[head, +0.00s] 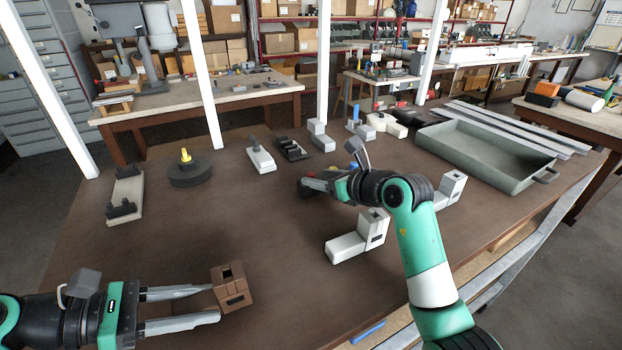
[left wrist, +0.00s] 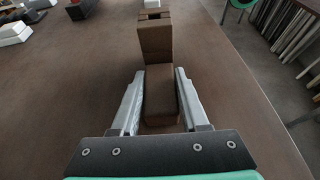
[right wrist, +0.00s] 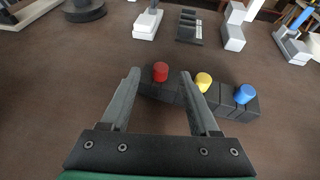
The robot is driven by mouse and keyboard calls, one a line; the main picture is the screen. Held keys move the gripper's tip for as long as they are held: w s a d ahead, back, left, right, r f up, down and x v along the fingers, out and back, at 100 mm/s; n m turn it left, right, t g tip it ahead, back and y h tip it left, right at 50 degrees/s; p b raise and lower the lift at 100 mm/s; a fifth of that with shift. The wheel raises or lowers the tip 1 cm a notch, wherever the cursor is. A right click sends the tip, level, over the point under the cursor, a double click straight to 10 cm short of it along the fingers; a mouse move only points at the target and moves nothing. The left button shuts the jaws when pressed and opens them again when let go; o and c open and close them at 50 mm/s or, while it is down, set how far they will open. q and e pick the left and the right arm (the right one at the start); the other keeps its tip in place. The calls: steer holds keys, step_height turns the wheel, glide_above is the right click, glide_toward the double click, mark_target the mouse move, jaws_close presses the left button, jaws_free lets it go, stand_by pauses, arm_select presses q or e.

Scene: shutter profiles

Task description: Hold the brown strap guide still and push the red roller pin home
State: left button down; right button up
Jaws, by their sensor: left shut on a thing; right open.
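The brown strap guide (head: 231,287) stands upright on the near left of the table, with a slot in its top. My left gripper (head: 214,303) is shut on it. In the left wrist view, the fingers (left wrist: 158,78) lie on both sides of the low foot of the guide (left wrist: 155,42). The red roller pin (right wrist: 160,72) stands in a dark holder (right wrist: 229,106) beside a yellow pin (right wrist: 204,80) and a blue pin (right wrist: 245,94). My right gripper (right wrist: 158,80) is open, its fingertips either side of the red pin. Whether they touch it I cannot tell.
White L-shaped blocks (head: 345,247) stand near my right arm. A grey tray (head: 500,165) lies at the right. A black disc with a yellow knob (head: 188,174) and a pale bracket (head: 127,195) are at the left. The table between the guide and disc is clear.

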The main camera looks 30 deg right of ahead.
steer(key=shift+x, duration=0.95)
steer(key=shift+r, duration=0.1)
jaws_close()
